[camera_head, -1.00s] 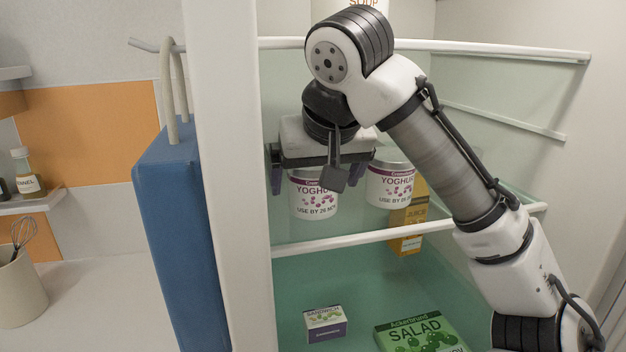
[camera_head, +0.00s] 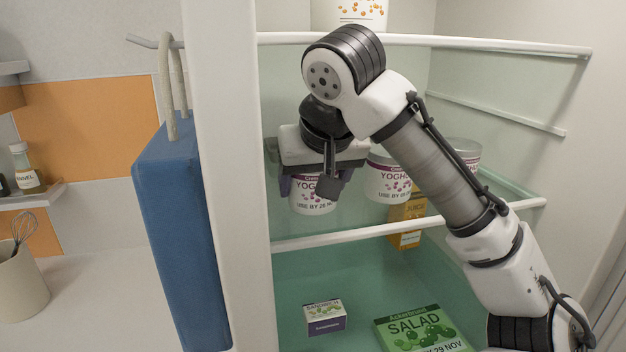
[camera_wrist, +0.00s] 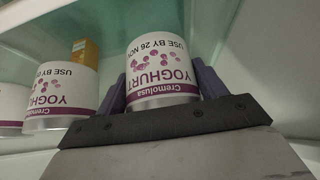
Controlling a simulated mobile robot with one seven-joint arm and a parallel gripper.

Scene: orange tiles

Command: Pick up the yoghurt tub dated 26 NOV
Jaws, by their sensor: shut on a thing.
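The held yoghurt tub (camera_head: 309,203) is white with a purple band and purple berries. It shows upside down in the wrist view (camera_wrist: 158,65), where its print reads USE BY 26 NOV. My gripper (camera_head: 315,188) is shut on its sides, with one dark finger either side in the wrist view (camera_wrist: 163,80). The tub is upright and seems still at shelf level. A second yoghurt tub (camera_head: 384,182) stands just right of it; its date is unclear. A third tub (camera_head: 464,153) is partly hidden behind my arm.
The fridge shelf has a white front bar (camera_head: 400,233). An orange juice carton (camera_head: 408,212) stands behind the second tub. A soup tub (camera_head: 350,12) is on the shelf above. A sandwich box (camera_head: 325,317) and a salad pack (camera_head: 422,330) lie below.

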